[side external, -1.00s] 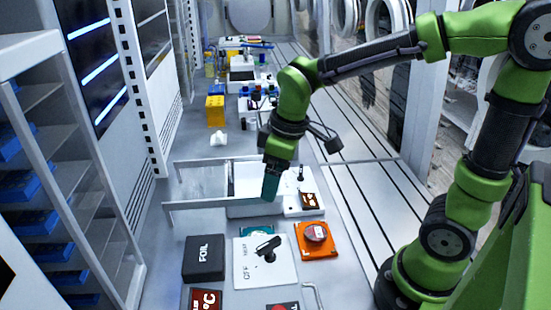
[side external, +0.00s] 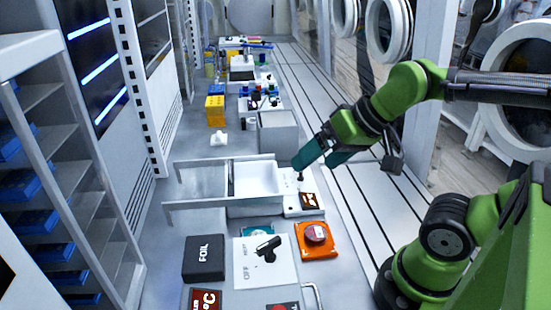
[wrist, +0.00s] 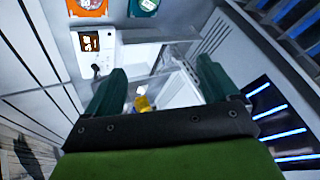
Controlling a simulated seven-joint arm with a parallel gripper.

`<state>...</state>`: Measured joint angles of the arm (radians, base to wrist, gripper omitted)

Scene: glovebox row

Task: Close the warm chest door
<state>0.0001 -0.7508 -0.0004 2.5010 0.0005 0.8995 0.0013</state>
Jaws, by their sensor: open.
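The white warm chest (side external: 258,180) stands mid-bench, its hollow top visible. Two thin pale rails (side external: 205,204) run left from it, and the space between them shows the bench; I cannot clearly single out the door panel. A control strip with an orange-and-dark label (side external: 309,200) and a small dark knob is on its right side. My gripper (side external: 314,163) is open and empty, above and to the right of the chest, touching nothing visible. In the wrist view, the chest (wrist: 128,62) and its rails appear beyond my spread fingers (wrist: 162,68).
A grey box-like panel (side external: 278,132) stands behind the chest. A FOIL box (side external: 204,258), a white switch plate (side external: 264,262) and an orange holder (side external: 317,240) lie in front. Yellow boxes (side external: 215,110) stand farther back. The slotted strip (side external: 365,190) on the right is clear.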

